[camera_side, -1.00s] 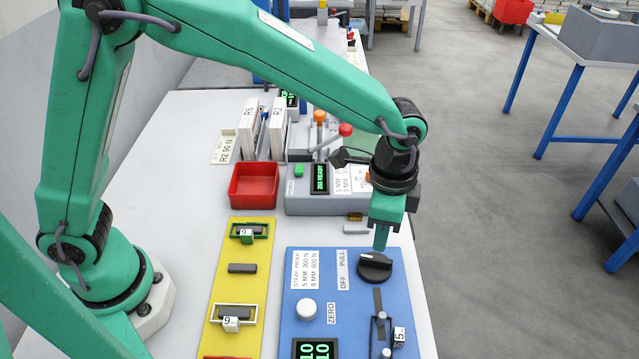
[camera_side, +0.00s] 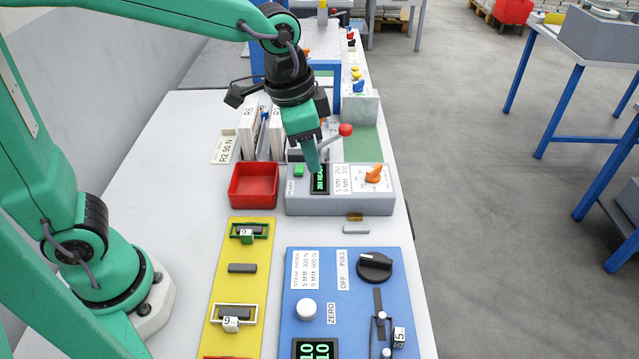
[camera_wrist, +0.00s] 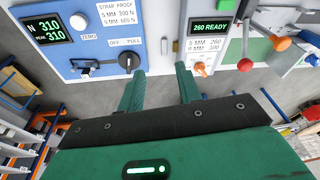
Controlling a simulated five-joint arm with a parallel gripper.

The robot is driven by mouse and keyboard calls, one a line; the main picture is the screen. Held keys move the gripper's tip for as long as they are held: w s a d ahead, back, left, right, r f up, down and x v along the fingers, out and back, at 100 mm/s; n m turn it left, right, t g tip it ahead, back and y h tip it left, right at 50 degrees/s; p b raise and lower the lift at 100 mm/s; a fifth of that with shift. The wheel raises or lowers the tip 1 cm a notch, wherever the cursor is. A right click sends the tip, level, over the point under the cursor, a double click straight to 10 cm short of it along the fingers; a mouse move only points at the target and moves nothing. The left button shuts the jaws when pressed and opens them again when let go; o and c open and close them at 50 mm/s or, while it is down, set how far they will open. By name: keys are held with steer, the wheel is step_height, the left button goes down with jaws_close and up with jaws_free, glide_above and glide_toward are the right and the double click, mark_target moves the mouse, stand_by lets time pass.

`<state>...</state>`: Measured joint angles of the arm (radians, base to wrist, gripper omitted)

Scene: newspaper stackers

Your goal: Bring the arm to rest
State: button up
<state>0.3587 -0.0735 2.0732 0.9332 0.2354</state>
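My gripper (camera_side: 318,178) hangs from my raised arm over the grey unit (camera_side: 340,205) in the side view, its fingers pointing down and overlapping the unit's display. In the wrist view my gripper (camera_wrist: 160,84) has its two green fingers apart with nothing between them. The black knob (camera_side: 374,267) on the blue panel (camera_side: 340,275) stands free of the fingers. The knob also shows in the wrist view (camera_wrist: 128,62), beside the OFF and PULL labels. The panel's display (camera_wrist: 46,28) reads 31.0 on both lines.
The grey unit carries an orange knob (camera_side: 375,174), a green button (camera_side: 299,170) and a red-balled lever (camera_side: 345,130). White binders (camera_side: 262,135) stand behind. The left bench surface is clear.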

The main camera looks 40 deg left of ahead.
steer(key=s+a+r+n+t, duration=0.3)
steer(key=s+a+n, duration=0.3)
steer(key=s+a, duration=0.6)
steer(key=shift+a+n+y, duration=0.4)
steer(key=shift+a, duration=0.05)
steer(key=shift+w+d, duration=0.1)
steer(key=shift+w, duration=0.05)
stand_by(0.6)
